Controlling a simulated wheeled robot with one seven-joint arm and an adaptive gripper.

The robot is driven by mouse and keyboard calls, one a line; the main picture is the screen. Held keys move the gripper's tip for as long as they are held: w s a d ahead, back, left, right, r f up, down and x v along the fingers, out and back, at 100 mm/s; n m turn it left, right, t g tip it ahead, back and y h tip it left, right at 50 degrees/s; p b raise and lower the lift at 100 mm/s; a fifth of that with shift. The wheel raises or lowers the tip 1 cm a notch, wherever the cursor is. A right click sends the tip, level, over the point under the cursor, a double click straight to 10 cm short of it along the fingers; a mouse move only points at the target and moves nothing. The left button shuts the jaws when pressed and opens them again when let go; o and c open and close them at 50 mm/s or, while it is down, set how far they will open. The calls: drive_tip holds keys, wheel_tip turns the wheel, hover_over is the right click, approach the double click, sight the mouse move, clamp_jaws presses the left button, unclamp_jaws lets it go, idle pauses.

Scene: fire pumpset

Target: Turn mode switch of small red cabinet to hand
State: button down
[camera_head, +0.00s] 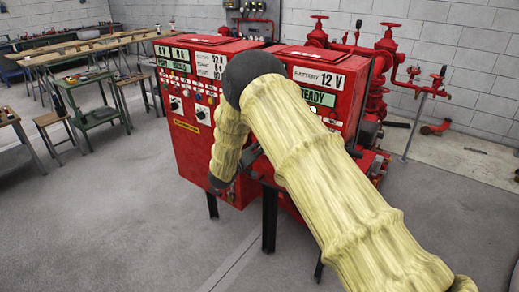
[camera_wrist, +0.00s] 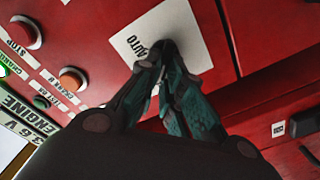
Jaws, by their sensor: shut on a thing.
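A red cabinet front (camera_wrist: 95,25) fills much of the wrist view, tilted in the picture. On it is a white switch plate (camera_wrist: 190,22) with the word AUTO next to the fingertips. My gripper (camera_wrist: 165,50) has its dark teal fingers closed together over the plate, shut on the mode switch. The switch is mostly hidden by the fingertips, so its pointing direction cannot be read. In the head view, two red cabinets stand side by side, the left one (camera_head: 184,152) and the right one (camera_head: 325,75).
In the wrist view a red STOP button (camera_wrist: 26,32) and an orange button (camera_wrist: 72,79) lie left of the fingers. In the head view red pipes and valves (camera_head: 388,45) stand behind the right cabinet. Wooden workbenches (camera_head: 90,45) are at the left. The grey floor at lower left is clear.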

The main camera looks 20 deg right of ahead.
drive_tip(key=shift+f+n, duration=0.15)
drive_tip(key=shift+n, duration=0.15)
drive_tip(key=c, duration=1.6)
unclamp_jaws()
drive_tip(key=shift+o, duration=0.2)
drive_tip(key=shift+a, duration=0.1)
drive_tip(key=v, duration=1.2)
drive_tip(key=shift+s, duration=0.1)
